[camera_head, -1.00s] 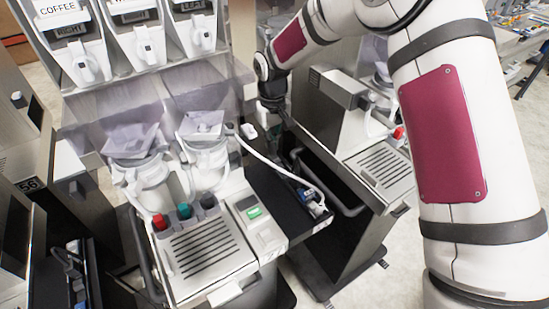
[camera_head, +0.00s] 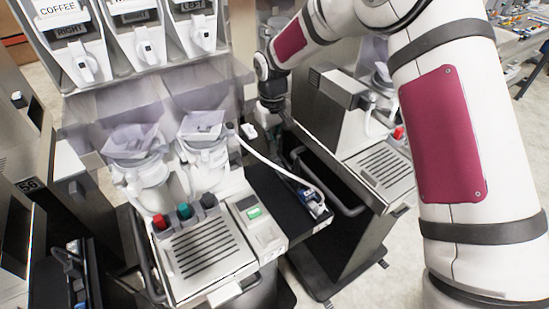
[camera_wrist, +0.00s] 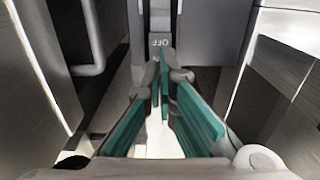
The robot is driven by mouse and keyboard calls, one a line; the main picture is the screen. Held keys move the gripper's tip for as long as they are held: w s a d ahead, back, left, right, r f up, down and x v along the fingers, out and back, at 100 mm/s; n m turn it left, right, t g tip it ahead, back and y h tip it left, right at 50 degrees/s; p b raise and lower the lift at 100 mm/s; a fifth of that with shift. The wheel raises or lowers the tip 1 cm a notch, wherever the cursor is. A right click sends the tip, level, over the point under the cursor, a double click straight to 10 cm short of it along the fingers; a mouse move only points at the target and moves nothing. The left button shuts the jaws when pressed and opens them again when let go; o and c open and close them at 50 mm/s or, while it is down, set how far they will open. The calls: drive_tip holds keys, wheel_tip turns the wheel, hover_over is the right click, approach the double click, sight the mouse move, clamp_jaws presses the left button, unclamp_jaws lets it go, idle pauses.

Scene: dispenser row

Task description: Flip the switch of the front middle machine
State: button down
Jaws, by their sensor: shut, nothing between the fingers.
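The middle machine (camera_head: 215,262) has a slatted drip tray, red, teal and dark buttons, and two clear jugs in the head view. My gripper (camera_wrist: 160,78) points down into the narrow gap along this machine's right side. In the wrist view its teal fingers are shut with nothing between them. The fingertips are close to a grey strip with an upside-down OFF label (camera_wrist: 160,43). The switch itself is not clearly seen, and I cannot tell whether the fingers touch it. In the head view my gripper (camera_head: 273,98) is dark, with its tips hidden.
Another machine (camera_head: 385,172) stands close on the right, and a dark cabinet with label 56 (camera_head: 30,185) on the left. A white hose (camera_head: 265,160) and a small blue-and-white part (camera_head: 312,198) lie on the middle machine's dark side shelf. Labelled dispensers hang above.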

drive_tip(key=shift+f+b, duration=0.35)
drive_tip(key=shift+f, duration=0.8)
idle(0.9)
drive_tip(key=shift+r, duration=3.55)
